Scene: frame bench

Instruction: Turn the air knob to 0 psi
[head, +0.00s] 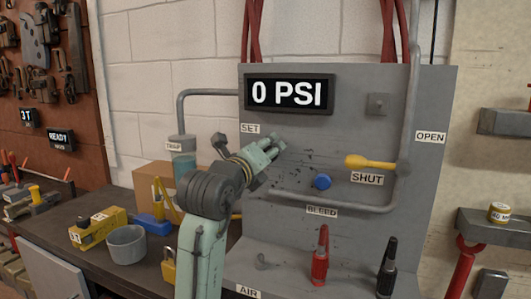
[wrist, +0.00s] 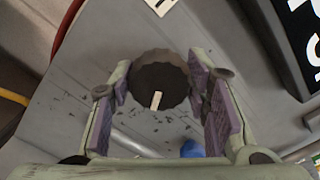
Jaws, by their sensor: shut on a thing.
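The air knob (wrist: 160,72) is a dark, ridged round knob with a short white mark, which points toward the bottom of the wrist view. My gripper (wrist: 162,90) is shut on the knob, with one purple-padded finger on each side of it. In the head view my gripper (head: 273,147) is at the grey panel, just under the SET label (head: 250,128), and hides the knob. The display (head: 289,94) above reads 0 PSI.
A yellow lever (head: 368,162) sits to the right by the SHUT label. A blue button (head: 322,182) is above the BLEED label. Red (head: 320,262) and black (head: 386,272) tools stand on the ledge below. A grey cup (head: 126,245) and yellow boxes are on the bench at left.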

